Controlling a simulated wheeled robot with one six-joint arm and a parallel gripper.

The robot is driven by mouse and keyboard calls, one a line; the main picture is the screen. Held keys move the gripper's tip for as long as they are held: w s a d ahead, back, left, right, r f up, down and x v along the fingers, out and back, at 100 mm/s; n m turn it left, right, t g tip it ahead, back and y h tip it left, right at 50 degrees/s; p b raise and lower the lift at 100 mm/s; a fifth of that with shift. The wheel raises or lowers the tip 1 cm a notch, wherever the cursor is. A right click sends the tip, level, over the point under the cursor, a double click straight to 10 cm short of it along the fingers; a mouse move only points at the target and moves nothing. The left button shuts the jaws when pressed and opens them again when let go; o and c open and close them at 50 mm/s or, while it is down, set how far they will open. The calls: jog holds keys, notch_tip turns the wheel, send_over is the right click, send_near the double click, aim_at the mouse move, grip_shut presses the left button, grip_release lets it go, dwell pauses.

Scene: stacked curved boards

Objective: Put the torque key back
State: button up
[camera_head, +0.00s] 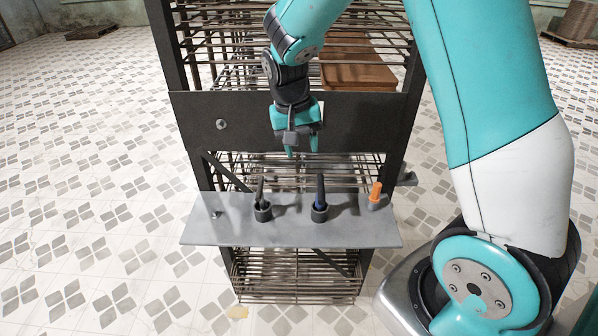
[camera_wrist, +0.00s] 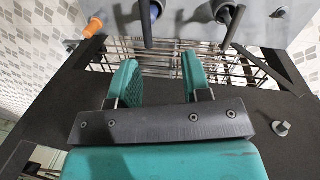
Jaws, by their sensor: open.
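My gripper (camera_head: 303,153) is open and empty, in front of the dark panel and above and behind the grey ledge. In the wrist view its two teal fingers (camera_wrist: 160,62) stand apart with nothing between them. On the ledge, a black-handled tool (camera_head: 260,188) stands in the left round holder (camera_head: 262,212). A dark blue-handled tool (camera_head: 320,188) stands in the middle holder (camera_head: 319,213). An orange-handled piece (camera_head: 376,190) stands at the right end; it also shows in the wrist view (camera_wrist: 93,27). I cannot tell which one is the torque key.
The grey ledge (camera_head: 290,236) is fixed across the front of a wire rack (camera_head: 296,272). A dark panel (camera_head: 240,108) with a bolt (camera_head: 221,124) crosses behind it. A smaller bolt (camera_head: 215,214) sits at the ledge's left. Brown boards (camera_head: 355,72) lie inside the rack.

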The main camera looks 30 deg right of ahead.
jog(key=s+a+r+n+y, duration=0.2)
jog(key=s+a+r+n, duration=0.2)
jog(key=s, duration=0.3)
jog(key=s+a+r+n+y, duration=0.2)
jog(key=s+a+r+n, duration=0.2)
jog(key=s+a, duration=0.3)
jog(key=s+a+r+n+t+y, duration=0.1)
jog(key=s+a+r+n, duration=0.3)
jog(key=s, duration=0.4)
jog(key=shift+s+a+y, duration=0.25)
jog(key=shift+a+y, duration=0.15)
jog(key=shift+a, duration=0.3)
jog(key=shift+f, duration=0.1)
notch_tip(320, 180, down, 5)
jog(key=b, duration=0.5)
